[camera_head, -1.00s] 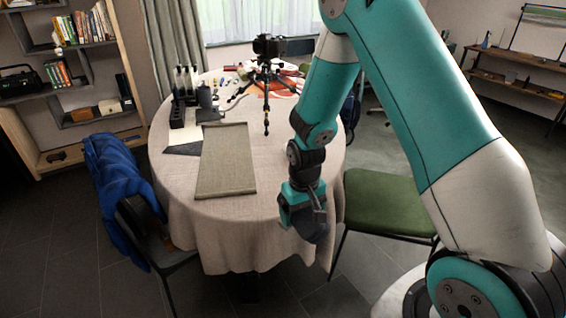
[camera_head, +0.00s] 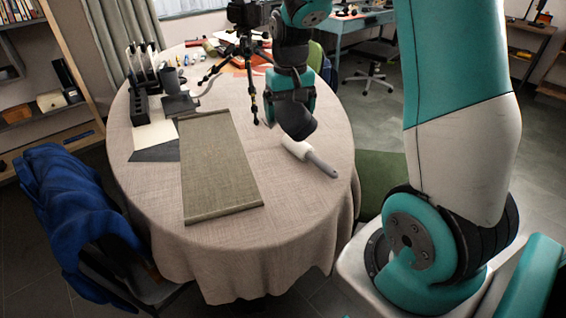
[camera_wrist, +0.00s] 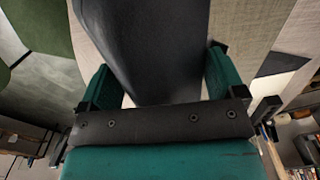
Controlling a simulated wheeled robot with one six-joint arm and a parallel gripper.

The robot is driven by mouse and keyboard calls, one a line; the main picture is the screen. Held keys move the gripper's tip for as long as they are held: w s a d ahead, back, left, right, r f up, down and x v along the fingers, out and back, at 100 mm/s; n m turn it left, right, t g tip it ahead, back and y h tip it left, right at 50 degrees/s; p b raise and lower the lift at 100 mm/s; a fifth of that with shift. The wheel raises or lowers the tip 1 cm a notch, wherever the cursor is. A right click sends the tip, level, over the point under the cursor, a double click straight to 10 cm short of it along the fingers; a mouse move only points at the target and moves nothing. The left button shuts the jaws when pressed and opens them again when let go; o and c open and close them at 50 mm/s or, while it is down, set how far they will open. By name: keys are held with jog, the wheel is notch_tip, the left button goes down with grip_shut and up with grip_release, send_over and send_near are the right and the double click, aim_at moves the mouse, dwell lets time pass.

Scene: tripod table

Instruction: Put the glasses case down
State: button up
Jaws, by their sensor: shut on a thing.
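The dark glasses case (camera_head: 298,120) is held in my gripper (camera_head: 291,97), over the right part of the round table (camera_head: 230,255). In the wrist view my gripper (camera_wrist: 157,82) has its teal fingers on both sides of the case (camera_wrist: 150,45). The case points down and away from the palm. Its lower end is near the white head of a roller-like tool (camera_head: 296,149). I cannot tell whether the case touches the table.
A grey-green mat (camera_head: 215,165) lies left of the gripper. A camera tripod (camera_head: 247,75) stands close behind on the left. A dark holder (camera_head: 140,105) with bottles stands at the far left. Bare cloth is free between mat and roller. A blue jacket (camera_head: 65,200) hangs over a chair.

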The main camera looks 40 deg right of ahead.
notch_tip(320, 180, down, 18)
jog(key=shift+r+b, duration=0.15)
jog(key=shift+b, duration=0.35)
jog(key=o, duration=0.7)
jog(key=shift+o, duration=0.4)
jog(key=shift+r, duration=0.1)
